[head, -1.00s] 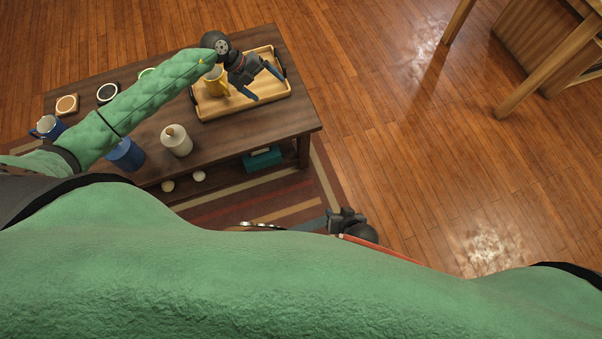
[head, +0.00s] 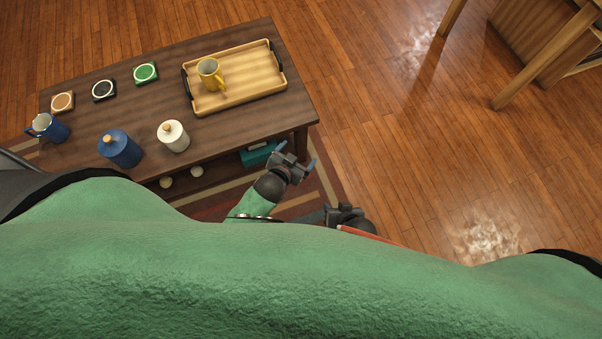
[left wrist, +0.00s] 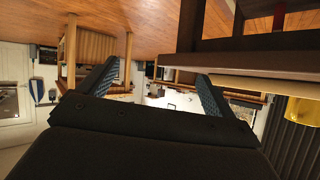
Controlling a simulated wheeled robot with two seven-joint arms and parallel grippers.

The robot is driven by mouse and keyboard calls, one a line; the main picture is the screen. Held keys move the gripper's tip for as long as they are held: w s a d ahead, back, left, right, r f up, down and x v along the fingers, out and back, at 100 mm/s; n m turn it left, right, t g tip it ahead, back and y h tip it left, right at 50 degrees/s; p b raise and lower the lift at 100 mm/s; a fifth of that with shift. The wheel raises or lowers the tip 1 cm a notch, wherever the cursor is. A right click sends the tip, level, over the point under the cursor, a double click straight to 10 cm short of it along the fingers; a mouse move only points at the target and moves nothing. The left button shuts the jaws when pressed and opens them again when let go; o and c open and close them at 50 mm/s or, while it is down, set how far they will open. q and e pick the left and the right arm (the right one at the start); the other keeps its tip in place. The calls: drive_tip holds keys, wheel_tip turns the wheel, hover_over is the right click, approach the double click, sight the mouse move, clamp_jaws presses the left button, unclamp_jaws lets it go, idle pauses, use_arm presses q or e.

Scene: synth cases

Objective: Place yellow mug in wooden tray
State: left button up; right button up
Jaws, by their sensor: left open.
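The yellow mug (head: 209,74) stands upright inside the wooden tray (head: 245,97), in its left part, with its handle towards the front right. The tray lies at the right end of the dark table, and nothing touches the mug. My left gripper (head: 298,157) is open and empty, off the table's front edge and well apart from the tray. Its two spread fingers also show in the left wrist view (left wrist: 157,85), with nothing between them. My right gripper (head: 345,216) is low near my body, and its fingers cannot be made out.
On the dark table (head: 225,130) stand a white lidded jar (head: 174,139), a blue lidded jar (head: 122,151) and a blue mug (head: 52,130). A teal box (head: 257,154) is on the lower shelf.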

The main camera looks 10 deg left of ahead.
use_arm(q)
drive_tip(key=shift+s+d+f+n+g, duration=0.65)
drive_tip(key=shift+s+f+g, duration=1.1)
drive_tip(key=shift+s, duration=2.3)
drive_tip(key=shift+s+d+f+n+g, duration=0.35)
drive_tip(key=shift+s+d+f+g, duration=0.95)
drive_tip(key=shift+s, duration=2.7)
drive_tip(key=a+r+g+p, duration=0.1)
drive_tip(key=a+r+p, duration=0.1)
drive_tip(key=r, duration=0.7)
drive_tip(key=a+r+g+y+p, duration=0.1)
drive_tip(key=a+r+p, duration=0.2)
drive_tip(key=r, duration=0.7)
drive_tip(key=a+r+g+p, duration=0.1)
drive_tip(key=a+r+p, duration=0.2)
drive_tip(key=r, duration=0.6)
drive_tip(key=shift+s+a+r+y+p, duration=0.25)
drive_tip(key=shift+s+r+y+p, duration=0.2)
drive_tip(key=shift+p, duration=0.7)
use_arm(e)
drive_tip(key=s+d+r+g+h, duration=0.1)
drive_tip(key=d+r, duration=0.3)
drive_tip(key=r, duration=1)
drive_tip(key=s+d+r+g+h, duration=0.1)
drive_tip(key=s+d+r+g, duration=0.1)
drive_tip(key=r, duration=1.2)
drive_tip(key=shift+s+d+r+g, duration=0.35)
drive_tip(key=shift+d+g, duration=0.15)
drive_tip(key=shift+d, duration=0.65)
